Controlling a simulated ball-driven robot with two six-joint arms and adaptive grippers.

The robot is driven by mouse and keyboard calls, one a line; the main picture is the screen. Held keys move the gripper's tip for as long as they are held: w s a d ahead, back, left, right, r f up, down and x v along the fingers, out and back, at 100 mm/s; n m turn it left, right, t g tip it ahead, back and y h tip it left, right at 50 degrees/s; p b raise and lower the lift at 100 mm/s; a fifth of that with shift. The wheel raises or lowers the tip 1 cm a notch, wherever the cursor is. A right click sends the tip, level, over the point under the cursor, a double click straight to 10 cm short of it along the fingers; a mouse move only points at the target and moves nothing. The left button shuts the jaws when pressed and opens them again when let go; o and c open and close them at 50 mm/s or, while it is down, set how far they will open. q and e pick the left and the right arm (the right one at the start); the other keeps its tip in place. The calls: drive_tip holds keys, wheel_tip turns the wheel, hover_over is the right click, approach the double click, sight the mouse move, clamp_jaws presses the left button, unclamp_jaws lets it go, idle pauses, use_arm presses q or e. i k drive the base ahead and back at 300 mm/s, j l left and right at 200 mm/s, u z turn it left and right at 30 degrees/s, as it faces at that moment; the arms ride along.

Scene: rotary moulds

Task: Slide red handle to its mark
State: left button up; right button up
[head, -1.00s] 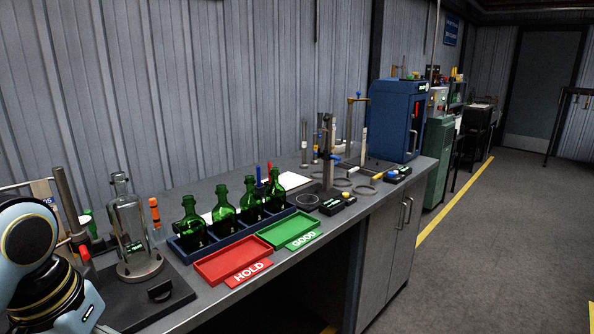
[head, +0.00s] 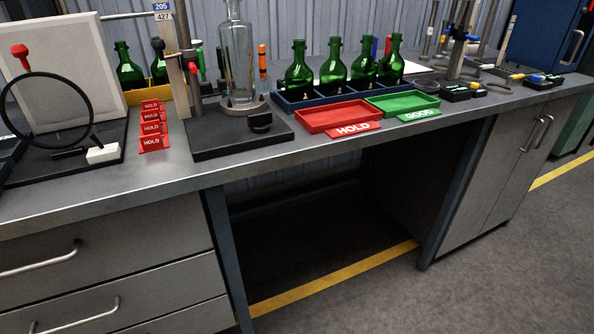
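A small red knob (head: 193,68) sits on the side of an upright metal post (head: 182,50), left of a clear glass bottle (head: 238,55) on a black base (head: 245,138). A second red knob (head: 20,51) shows at the far left, in front of a pale panel, above a black ring (head: 45,118). I cannot tell which of the two is the red handle. No clear mark for the handle can be made out. Neither of my grippers is in view.
Red HOLD tray (head: 340,115) and green GOOD tray (head: 400,103) lie on the bench (head: 180,172) before several green bottles. Small red HOLD signs (head: 152,130) stand left of the black base. Drawers (head: 100,270) and an open knee space are below. The floor in front is free.

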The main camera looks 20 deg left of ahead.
sight(192, 65)
drive_tip(key=u, duration=1.3)
drive_tip(key=i+j+u, duration=0.15)
drive_tip(key=j+u, duration=0.15)
drive_tip(key=j, duration=0.15)
